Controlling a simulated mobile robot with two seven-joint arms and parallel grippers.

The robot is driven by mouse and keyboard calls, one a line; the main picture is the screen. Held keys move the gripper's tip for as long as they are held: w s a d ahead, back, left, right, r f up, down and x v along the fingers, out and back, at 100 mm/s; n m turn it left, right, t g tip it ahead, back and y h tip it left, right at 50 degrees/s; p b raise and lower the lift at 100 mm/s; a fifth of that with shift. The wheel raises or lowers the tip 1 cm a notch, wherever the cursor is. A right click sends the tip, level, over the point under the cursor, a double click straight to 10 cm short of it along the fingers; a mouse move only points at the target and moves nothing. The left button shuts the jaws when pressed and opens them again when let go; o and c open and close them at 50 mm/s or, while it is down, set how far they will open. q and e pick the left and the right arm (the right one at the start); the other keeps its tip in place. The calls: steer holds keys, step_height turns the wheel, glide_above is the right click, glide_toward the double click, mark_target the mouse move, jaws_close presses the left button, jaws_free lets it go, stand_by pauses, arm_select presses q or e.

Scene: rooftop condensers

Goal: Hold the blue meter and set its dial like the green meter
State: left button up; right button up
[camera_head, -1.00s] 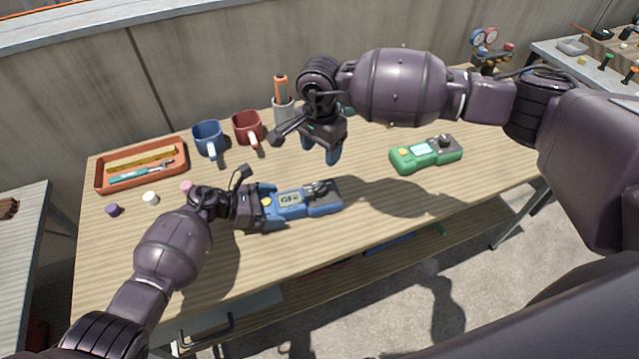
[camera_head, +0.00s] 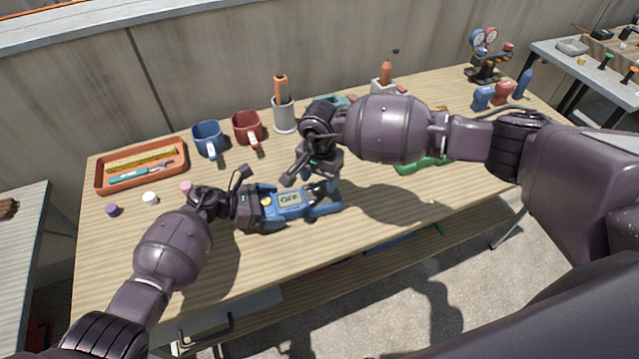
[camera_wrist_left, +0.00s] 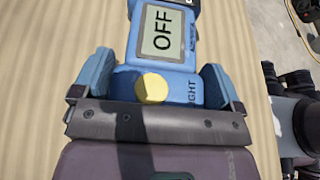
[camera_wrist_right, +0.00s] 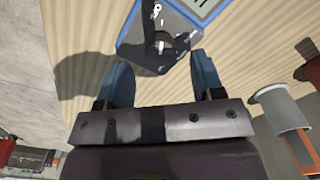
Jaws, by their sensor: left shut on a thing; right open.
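The blue meter (camera_head: 290,203) lies on the wooden table, its screen reading OFF. My left gripper (camera_head: 258,208) is shut on its near end, beside the yellow button (camera_wrist_left: 151,89), with blue fingers on both sides in the left wrist view. My right gripper (camera_head: 325,185) is open above the meter's dial end. In the right wrist view the dark dial (camera_wrist_right: 163,42) with white marks lies just beyond the open fingers (camera_wrist_right: 160,80). The green meter (camera_head: 425,165) is mostly hidden behind my right arm; its dial is not visible.
An orange tray (camera_head: 182,165) lies at the left. Small caps lie near my left arm. The table's front strip is clear.

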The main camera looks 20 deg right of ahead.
mark_target(319, 189)
steer(key=shift+f, duration=1.35)
steer(key=c, duration=0.9)
